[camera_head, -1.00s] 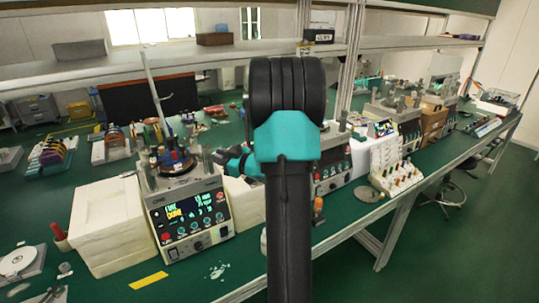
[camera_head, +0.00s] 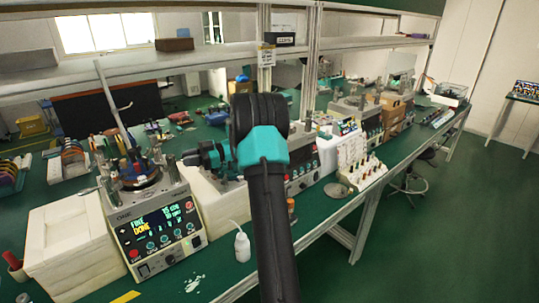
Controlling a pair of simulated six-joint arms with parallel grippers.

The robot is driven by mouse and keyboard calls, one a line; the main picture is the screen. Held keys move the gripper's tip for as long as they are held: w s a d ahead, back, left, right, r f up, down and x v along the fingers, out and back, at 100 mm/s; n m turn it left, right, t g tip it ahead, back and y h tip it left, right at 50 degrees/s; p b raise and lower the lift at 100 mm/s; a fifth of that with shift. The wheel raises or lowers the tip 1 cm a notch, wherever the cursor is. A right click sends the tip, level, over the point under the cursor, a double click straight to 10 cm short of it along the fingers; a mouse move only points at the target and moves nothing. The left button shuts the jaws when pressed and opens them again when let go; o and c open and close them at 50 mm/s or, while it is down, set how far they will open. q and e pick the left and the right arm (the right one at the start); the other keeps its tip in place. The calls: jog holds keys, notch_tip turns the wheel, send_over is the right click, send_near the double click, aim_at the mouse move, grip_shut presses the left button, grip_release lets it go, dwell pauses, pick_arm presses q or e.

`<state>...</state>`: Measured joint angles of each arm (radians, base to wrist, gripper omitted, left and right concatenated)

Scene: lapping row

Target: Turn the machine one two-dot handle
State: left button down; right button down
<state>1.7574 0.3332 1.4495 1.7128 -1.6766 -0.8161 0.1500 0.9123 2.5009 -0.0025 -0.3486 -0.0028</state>
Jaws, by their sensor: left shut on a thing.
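Machine one (camera_head: 152,228) stands on the green bench at the left, with a lit screen, a row of knobs and upright posts around its round top. My left gripper (camera_head: 184,160), black and teal, is at the right side of its top, close behind the right-hand post. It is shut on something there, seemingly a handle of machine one. The fingertips and the held part are too small and partly hidden, and I cannot make out any dots. My right gripper is not in view.
White blocks (camera_head: 72,243) stand left of machine one. A white bottle (camera_head: 242,247) stands on the bench front. Another machine (camera_head: 303,170) and a white rack of coloured knobs (camera_head: 357,163) stand to the right. A shelf (camera_head: 190,63) runs above.

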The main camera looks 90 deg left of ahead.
pick_arm(q)
jog(key=shift+s+a+n+t+h, duration=0.2)
jog(key=shift+a+n+t+h, duration=0.2)
jog(key=shift+n+t+h, duration=0.5)
jog(key=shift+s+a+n+t+h, duration=0.15)
jog(key=shift+a+n+t+h, duration=0.2)
jog(key=shift+n+h, duration=0.65)
jog(key=shift+h, duration=0.4)
jog(key=c, duration=1.1)
grip_release()
jog(key=shift+r, duration=0.2)
jog(key=w+d+r, duration=0.1)
jog(key=d, duration=0.4)
jog(key=w+d+r, duration=0.2)
jog(key=d, duration=0.3)
jog(key=w+d+r, duration=0.1)
jog(key=d, duration=0.4)
jog(key=shift+w+d+r, duration=0.15)
jog(key=shift+w+r, duration=0.15)
jog(key=shift+w, duration=0.1)
